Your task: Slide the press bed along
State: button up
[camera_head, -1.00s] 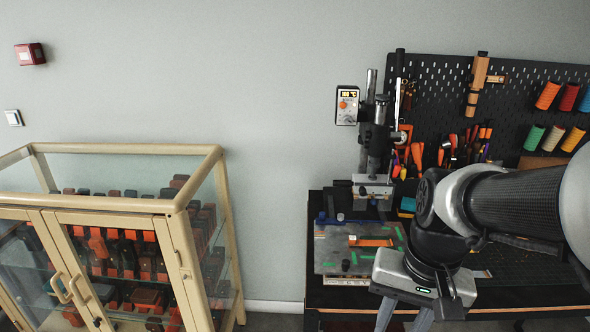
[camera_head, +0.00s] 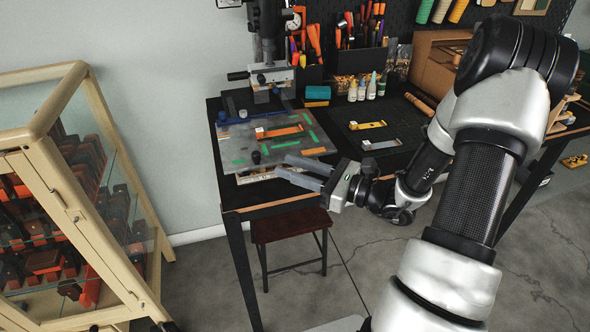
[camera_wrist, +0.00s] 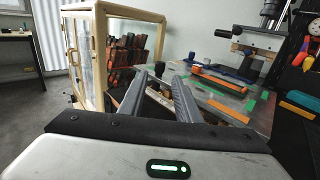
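The press bed (camera_head: 236,145) is a flat grey plate with green strips and an orange strap (camera_head: 279,131) on it. It lies on the dark workbench below the stamping press (camera_head: 268,76). A small black knob (camera_head: 256,157) stands near its front edge. My gripper (camera_head: 282,165) is open, its two grey fingers pointing left at the bed's front right edge. I cannot tell whether they touch it. In the wrist view the bed (camera_wrist: 232,101) lies right of and beyond the open fingers (camera_wrist: 159,76). Nothing is clearly held between the fingers.
A glass cabinet (camera_head: 45,150) with a wooden frame stands at the left, with a floor gap before the bench. A brown stool (camera_head: 290,224) stands under the bench front. Small bottles (camera_head: 362,90), a teal block (camera_head: 317,92) and tool holders stand behind the bed.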

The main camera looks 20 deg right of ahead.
jog(key=x, duration=0.7)
jog(key=shift+w+a+b, duration=0.25)
jog(key=shift+a+b, duration=0.05)
jog(key=shift+b, duration=0.05)
jog(key=shift+w, duration=0.1)
grip_shut()
